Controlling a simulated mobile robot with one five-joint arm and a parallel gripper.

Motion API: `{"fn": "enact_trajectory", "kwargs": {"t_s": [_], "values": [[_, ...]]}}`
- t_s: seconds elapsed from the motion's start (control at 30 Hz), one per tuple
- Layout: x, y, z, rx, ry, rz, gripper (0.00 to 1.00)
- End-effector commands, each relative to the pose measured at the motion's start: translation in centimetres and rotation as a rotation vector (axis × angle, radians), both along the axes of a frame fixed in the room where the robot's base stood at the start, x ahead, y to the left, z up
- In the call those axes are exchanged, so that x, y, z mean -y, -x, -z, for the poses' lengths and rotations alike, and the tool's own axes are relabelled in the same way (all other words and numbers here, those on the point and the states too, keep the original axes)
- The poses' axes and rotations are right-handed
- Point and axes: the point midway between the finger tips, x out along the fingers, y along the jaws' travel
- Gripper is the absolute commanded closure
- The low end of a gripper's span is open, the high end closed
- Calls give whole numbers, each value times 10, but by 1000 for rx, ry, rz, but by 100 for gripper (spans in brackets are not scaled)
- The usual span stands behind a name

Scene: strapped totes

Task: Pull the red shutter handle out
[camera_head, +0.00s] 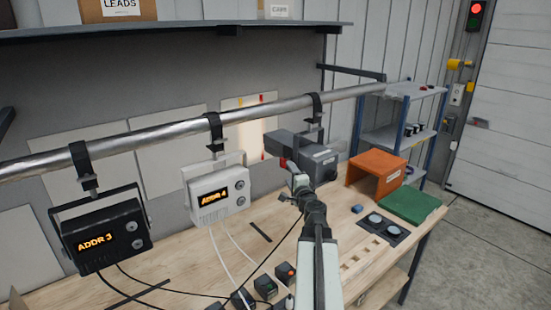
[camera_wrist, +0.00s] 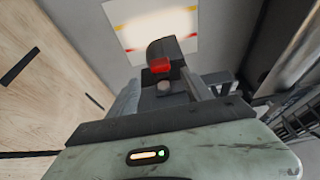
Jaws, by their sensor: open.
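The red shutter handle (camera_head: 283,163) is a small red tab on the dark grey lamp (camera_head: 318,156) that hangs from the metal pipe. In the wrist view the red handle (camera_wrist: 161,65) shows near the middle, at the lower end of a dark part of the lamp. My gripper (camera_head: 297,184) is just below and in front of the lamp in the head view. In the wrist view my gripper (camera_wrist: 166,88) is open, with the red handle beyond and roughly between its fingers. I cannot tell whether any finger touches the handle.
A black lamp marked ADDR 3 (camera_head: 103,235) and a white lamp marked ADDR 4 (camera_head: 216,195) hang from the pipe (camera_head: 150,134) to the left. A lit panel (camera_head: 247,135) is behind. An orange box (camera_head: 376,174) and green pad (camera_head: 411,206) lie on the bench (camera_head: 350,262).

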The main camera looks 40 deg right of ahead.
Motion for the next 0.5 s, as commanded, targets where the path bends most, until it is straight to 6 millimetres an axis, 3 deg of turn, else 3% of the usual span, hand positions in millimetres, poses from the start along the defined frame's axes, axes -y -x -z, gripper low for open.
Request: {"fn": "enact_trajectory", "kwargs": {"t_s": [0.27,0.5], "values": [[6,-4,0,0,0,4,42],[26,-37,0,0,1,3,42]]}}
